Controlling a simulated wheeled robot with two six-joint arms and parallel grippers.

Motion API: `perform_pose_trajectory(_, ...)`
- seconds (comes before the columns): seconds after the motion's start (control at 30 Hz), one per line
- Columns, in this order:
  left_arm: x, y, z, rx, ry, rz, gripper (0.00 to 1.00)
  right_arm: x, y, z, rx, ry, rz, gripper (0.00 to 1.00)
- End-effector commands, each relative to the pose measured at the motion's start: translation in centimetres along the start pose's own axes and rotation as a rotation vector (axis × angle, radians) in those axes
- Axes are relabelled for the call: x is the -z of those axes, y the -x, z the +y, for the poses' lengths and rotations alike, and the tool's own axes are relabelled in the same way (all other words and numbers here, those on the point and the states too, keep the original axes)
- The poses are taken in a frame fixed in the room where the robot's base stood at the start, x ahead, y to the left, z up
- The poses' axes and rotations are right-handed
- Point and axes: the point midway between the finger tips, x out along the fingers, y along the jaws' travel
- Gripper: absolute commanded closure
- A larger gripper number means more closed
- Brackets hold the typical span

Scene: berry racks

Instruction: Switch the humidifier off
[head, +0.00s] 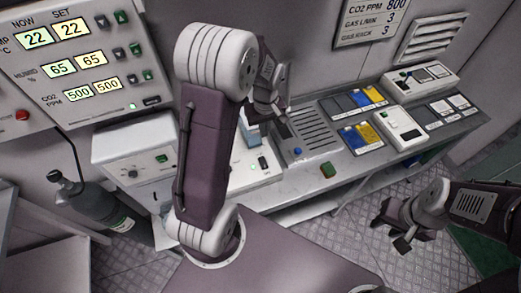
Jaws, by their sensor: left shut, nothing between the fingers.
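A pale unit with a bluish tank (252,137) and a white base stands on the bench, partly hidden behind my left arm; it looks like the humidifier. A small black switch (263,163) and a small green light show on its base. The switch position is too small to tell. My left gripper (272,118) is shut and empty, above and behind the switch in the picture, near the tank. I cannot tell whether it touches the unit. My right gripper (391,235) is open and empty, low at the right, away from the bench.
A grey vented box (312,128) stands right of the humidifier, with blue and yellow packs (361,136) beyond it. A white box with a knob (130,165) is at the left. A dark gas bottle (95,203) stands on the floor. A wall panel shows 22, 65 and 500 readings.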

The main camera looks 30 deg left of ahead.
Motion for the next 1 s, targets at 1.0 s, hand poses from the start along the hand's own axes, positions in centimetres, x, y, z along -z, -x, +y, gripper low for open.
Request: perform_pose_trajectory(1.0, -0.3, -12.0, -1.4, 0.024, 0.021, -0.027, 1.0, 0.1, 1.4, 0.0, 0.0, 0.0, 0.0, 0.64)
